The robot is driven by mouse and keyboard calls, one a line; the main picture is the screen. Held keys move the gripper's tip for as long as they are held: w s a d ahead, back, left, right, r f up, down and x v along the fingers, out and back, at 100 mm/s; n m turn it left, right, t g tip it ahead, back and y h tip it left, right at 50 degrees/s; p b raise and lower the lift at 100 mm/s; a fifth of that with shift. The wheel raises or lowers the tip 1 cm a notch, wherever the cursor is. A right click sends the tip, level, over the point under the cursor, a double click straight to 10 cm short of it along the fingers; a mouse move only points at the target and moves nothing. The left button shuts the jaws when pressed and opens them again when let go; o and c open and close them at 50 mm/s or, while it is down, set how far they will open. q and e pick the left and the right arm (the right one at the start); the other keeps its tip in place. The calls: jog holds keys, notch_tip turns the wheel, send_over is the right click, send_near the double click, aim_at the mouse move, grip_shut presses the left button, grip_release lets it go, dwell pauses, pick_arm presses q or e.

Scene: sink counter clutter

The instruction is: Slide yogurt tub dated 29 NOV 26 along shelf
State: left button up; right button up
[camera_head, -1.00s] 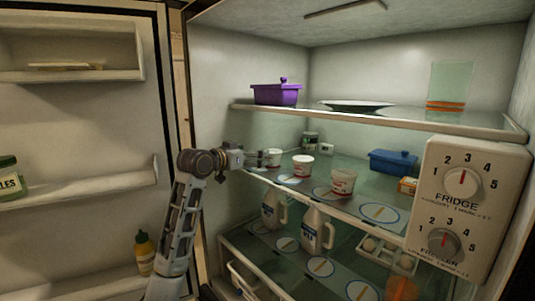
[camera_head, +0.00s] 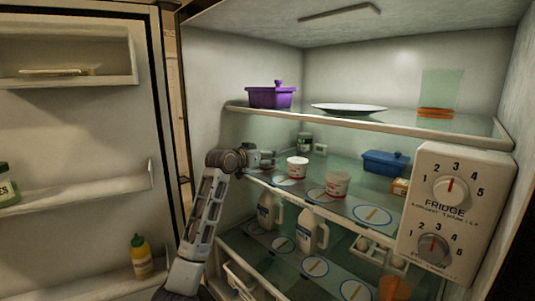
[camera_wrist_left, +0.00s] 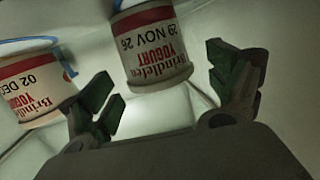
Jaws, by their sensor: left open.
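The yogurt tub whose upside-down label appears to read 29 NOV 26 (camera_wrist_left: 150,48) is white with a red band. It lies ahead of and between the spread fingers of my left gripper (camera_wrist_left: 168,98) in the wrist view. The gripper is open, and I cannot tell whether a finger touches the tub. In the head view my left gripper (camera_head: 268,160) is at the left end of the middle shelf and mostly hides this tub. A second tub, marked 02 DEC (camera_wrist_left: 32,88), is at the left in the wrist view. My right gripper is not in view.
Two yogurt tubs stand to the right on the middle shelf, a nearer-left one (camera_head: 297,168) and another (camera_head: 337,184). Blue-ringed discs (camera_head: 373,215) mark the shelf. A dark jar (camera_head: 304,142) and blue box (camera_head: 385,162) stand behind. The upper shelf edge (camera_head: 370,124) is overhead.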

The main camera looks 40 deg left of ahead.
pick_arm(q)
jog(key=shift+w+a+f, duration=0.1)
jog(key=shift+w, duration=0.9)
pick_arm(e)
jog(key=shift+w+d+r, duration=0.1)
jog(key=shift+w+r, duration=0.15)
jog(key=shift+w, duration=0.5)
pick_arm(q)
jog(key=shift+c, duration=0.4)
jog(key=c, duration=1.2)
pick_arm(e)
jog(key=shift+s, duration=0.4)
pick_arm(q)
jog(key=shift+f, duration=0.1)
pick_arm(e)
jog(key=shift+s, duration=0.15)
